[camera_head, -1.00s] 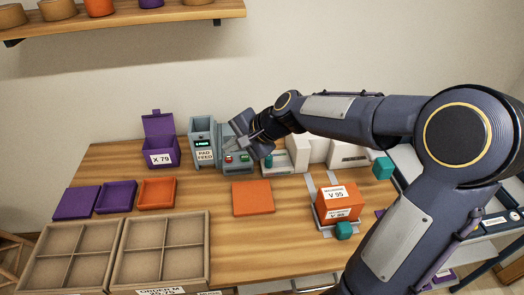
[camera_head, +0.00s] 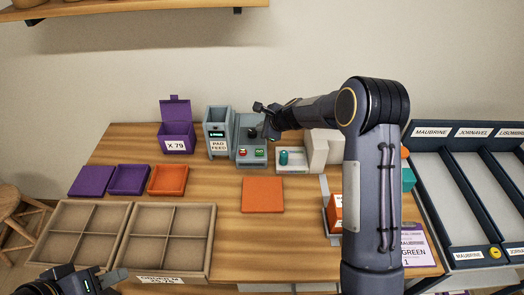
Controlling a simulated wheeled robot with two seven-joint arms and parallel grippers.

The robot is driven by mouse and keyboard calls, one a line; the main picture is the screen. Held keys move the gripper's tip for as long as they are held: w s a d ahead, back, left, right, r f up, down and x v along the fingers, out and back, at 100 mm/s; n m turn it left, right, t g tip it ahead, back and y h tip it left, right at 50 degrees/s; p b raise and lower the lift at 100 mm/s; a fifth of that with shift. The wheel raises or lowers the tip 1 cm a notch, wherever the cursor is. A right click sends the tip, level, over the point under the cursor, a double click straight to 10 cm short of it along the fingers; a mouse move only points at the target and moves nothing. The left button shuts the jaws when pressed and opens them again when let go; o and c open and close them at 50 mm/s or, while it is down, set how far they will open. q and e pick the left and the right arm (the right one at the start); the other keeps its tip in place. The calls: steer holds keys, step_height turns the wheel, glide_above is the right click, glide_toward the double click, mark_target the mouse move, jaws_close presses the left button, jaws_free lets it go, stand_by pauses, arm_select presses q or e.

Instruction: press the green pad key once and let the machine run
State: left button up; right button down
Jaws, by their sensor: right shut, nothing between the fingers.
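The grey machine (camera_head: 251,132) stands at the back of the table, with a red key (camera_head: 243,153) and a green key (camera_head: 259,153) on its front panel. A dark round part shows inside it. The grey box labelled PAD FEED (camera_head: 217,143) stands to its left and has a small lit green display. My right gripper (camera_head: 268,132) is shut and empty. In the picture it is above and right of the green key, apart from it. My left gripper (camera_head: 106,282) is at the lower left edge, partly cut off; its jaw opening is unclear.
A purple box marked X 79 (camera_head: 176,138), purple and orange trays (camera_head: 168,180) and divided brown crates (camera_head: 80,232) are on the left. A white machine (camera_head: 320,148) stands right. My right arm covers much of the right side.

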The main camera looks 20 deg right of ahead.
mark_target(262, 153)
steer(key=shift+f, duration=0.1)
step_height(262, 153, down, 9)
steer(key=b, duration=0.8)
stand_by(1.8)
steer(key=shift+f+b, duration=0.25)
steer(key=shift+b, duration=0.1)
